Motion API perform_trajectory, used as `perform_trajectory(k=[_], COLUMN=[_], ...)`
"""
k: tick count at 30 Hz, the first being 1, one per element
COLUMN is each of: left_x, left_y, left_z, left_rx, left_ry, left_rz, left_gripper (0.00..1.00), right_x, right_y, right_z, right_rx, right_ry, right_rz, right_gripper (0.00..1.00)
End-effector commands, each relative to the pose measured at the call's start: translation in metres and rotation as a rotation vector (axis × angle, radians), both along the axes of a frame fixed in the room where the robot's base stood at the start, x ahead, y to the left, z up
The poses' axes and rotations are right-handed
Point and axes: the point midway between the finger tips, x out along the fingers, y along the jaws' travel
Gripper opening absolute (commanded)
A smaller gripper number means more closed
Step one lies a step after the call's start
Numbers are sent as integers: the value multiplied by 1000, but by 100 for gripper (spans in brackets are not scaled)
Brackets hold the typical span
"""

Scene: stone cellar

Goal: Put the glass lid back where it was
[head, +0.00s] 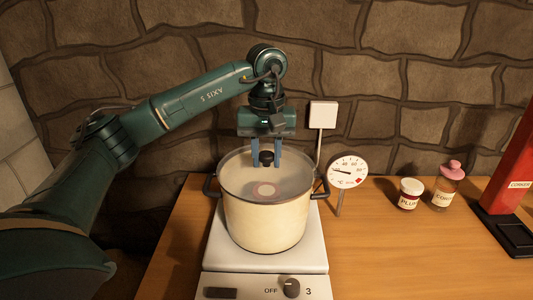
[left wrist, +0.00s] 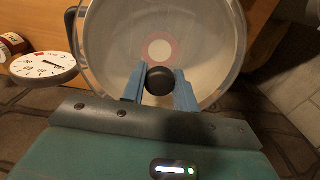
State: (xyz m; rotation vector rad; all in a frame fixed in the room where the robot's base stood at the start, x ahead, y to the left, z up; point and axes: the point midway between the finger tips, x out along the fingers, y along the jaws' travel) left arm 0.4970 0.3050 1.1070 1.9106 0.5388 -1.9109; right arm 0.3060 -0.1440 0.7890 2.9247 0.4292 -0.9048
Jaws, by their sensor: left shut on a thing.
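My left gripper (head: 266,160) comes down from above over the cream pot (head: 265,226). It is shut on the black knob of the glass lid (head: 291,172), which also shows in the left wrist view (left wrist: 112,62). The clear lid lies over the pot's mouth, seemingly level. I cannot tell whether its rim touches the pot or hangs just above it. A round pinkish disc with a pale centre (head: 264,190) shows through the glass. My right gripper is not in view.
The pot stands on a white hotplate (head: 265,286) with a knob. A dial thermometer (head: 347,172) on a post stands close at the pot's right. Two jars (head: 411,194) (head: 448,186) and a red stand (head: 514,180) are farther right. A stone wall rises behind.

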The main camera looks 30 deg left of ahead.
Motion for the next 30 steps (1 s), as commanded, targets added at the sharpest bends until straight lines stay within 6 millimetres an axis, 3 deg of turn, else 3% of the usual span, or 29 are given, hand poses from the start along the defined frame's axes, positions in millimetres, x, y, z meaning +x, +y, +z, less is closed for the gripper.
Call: perform_trajectory(k=[6,7,14,23,26,30], left_x=[0,0,0,0,0,1], left_y=[0,0,0,0,0,-1], left_z=[-3,-4,-3,1,13,36], left_rx=[0,0,0,-1,-1,-1], left_ry=[-2,0,0,-1,-2,-6], left_rz=[0,0,0,0,0,0], left_gripper=[0,32,50,51,51,51], right_x=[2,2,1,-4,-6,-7], right_y=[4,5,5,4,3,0], right_z=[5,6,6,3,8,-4], right_rx=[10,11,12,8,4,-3], right_ry=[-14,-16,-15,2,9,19], right_rz=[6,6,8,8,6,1], right_gripper=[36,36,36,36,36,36])
